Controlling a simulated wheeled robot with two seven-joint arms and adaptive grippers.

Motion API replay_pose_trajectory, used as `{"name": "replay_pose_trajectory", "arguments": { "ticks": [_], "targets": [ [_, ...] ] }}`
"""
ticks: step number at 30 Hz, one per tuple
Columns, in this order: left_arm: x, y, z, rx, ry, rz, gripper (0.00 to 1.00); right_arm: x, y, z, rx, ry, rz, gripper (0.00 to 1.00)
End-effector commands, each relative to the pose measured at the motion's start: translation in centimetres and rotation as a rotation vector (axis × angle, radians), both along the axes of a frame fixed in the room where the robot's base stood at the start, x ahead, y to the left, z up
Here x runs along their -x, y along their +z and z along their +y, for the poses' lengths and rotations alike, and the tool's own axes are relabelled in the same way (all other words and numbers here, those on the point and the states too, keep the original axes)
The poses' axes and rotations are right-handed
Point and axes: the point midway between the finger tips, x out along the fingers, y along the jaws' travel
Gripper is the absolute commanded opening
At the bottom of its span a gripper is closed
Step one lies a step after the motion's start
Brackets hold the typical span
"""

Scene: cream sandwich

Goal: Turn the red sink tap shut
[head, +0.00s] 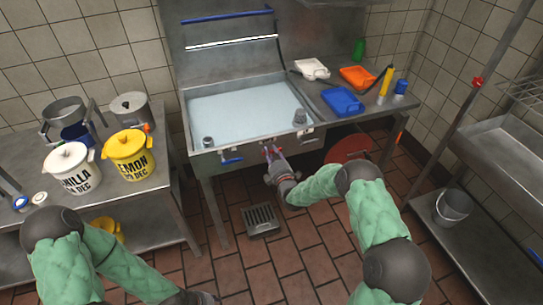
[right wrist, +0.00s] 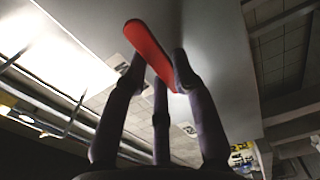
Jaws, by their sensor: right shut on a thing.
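The red sink tap (head: 267,149) is on the front face of the metal sink (head: 250,140), right of the blue tap (head: 231,160). In the right wrist view the tap's long red handle (right wrist: 148,48) runs diagonally between my fingers. My right gripper (head: 274,155) is at the sink front, reaching up from below. Its dark fingers (right wrist: 160,75) are shut around the handle. In the head view, the gripper partly hides the tap. Only a dark end part of my left arm (head: 188,298) shows at the bottom edge; its fingers cannot be made out.
The sink basin holds pale liquid (head: 245,105). A blue tray (head: 342,101), an orange tray (head: 357,76) and bottles stand on the right counter. Vanilla (head: 72,168) and lemon (head: 127,153) pots stand on the left table. A red round thing (head: 348,148) is under the right counter.

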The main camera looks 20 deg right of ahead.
Motion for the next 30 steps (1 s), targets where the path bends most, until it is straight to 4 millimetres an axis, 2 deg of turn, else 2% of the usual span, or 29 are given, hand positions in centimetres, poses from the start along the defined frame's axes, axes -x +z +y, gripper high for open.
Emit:
{"name": "replay_pose_trajectory", "arguments": {
  "ticks": [18,19,21,30],
  "targets": [
    [0.00,-0.20,0.00,0.000,0.000,0.000,0.40,-0.03,0.12,0.06,0.042,0.001,-0.001,0.00],
    [0.00,-0.20,0.00,0.000,0.000,0.000,0.40,-0.03,0.12,0.06,0.042,0.001,-0.001,0.32],
    [0.00,-0.19,0.01,0.000,0.000,0.000,0.40,-0.03,0.11,0.05,0.042,0.001,-0.001,0.52],
    [0.00,-0.20,0.00,0.000,0.000,0.000,0.40,0.00,0.09,0.04,0.040,0.001,-0.001,0.52]
  ]
}}
